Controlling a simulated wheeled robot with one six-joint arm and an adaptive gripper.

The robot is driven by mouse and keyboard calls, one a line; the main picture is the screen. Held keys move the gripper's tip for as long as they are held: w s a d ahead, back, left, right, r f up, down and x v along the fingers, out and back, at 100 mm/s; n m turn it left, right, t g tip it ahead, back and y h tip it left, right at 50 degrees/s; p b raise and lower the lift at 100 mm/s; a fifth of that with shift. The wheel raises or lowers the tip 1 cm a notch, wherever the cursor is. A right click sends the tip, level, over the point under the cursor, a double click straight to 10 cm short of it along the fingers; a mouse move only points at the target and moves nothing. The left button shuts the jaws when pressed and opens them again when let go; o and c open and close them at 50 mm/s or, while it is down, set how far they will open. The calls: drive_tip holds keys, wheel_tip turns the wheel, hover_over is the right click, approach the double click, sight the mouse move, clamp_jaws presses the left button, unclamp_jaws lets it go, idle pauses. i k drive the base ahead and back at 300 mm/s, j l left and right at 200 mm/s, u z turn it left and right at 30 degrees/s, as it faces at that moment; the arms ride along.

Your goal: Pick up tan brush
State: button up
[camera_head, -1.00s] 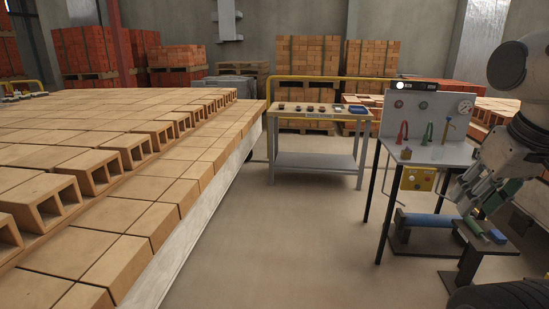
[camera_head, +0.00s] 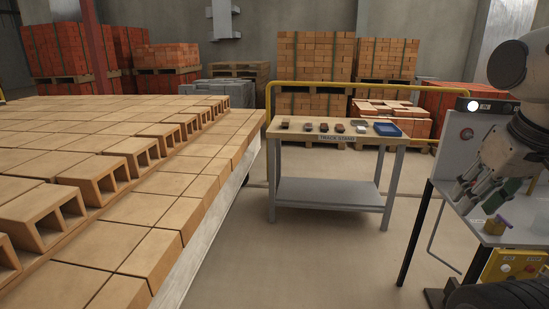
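Several small brush-like items lie in a row on the top of a stand (camera_head: 300,134) labelled "TRACK STAND". One is a brownish item (camera_head: 285,123) at the left end, others are darker (camera_head: 340,128), and a paler one (camera_head: 360,126) lies toward the right. They are too small for me to tell which is the tan brush. My gripper (camera_head: 475,200) is at the right edge, in front of a grey workstation and well apart from the stand. Its fingers point down and left; whether they are open or shut is unclear.
A blue tray (camera_head: 387,129) sits at the stand's right end. A long bed of hollow bricks (camera_head: 150,190) fills the left. The grey workstation (camera_head: 462,160) with a yellow panel (camera_head: 518,265) stands at right. Open floor (camera_head: 310,255) lies between them. A yellow rail (camera_head: 300,84) runs behind.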

sight(286, 122)
drive_tip(key=i, duration=2.35)
drive_tip(key=i+u, duration=0.1)
drive_tip(key=i, duration=0.55)
drive_tip(key=i+l+u, duration=0.1)
drive_tip(key=i, duration=0.55)
drive_tip(key=i+l+u, duration=0.1)
drive_tip(key=i, duration=0.55)
drive_tip(key=l, duration=0.1)
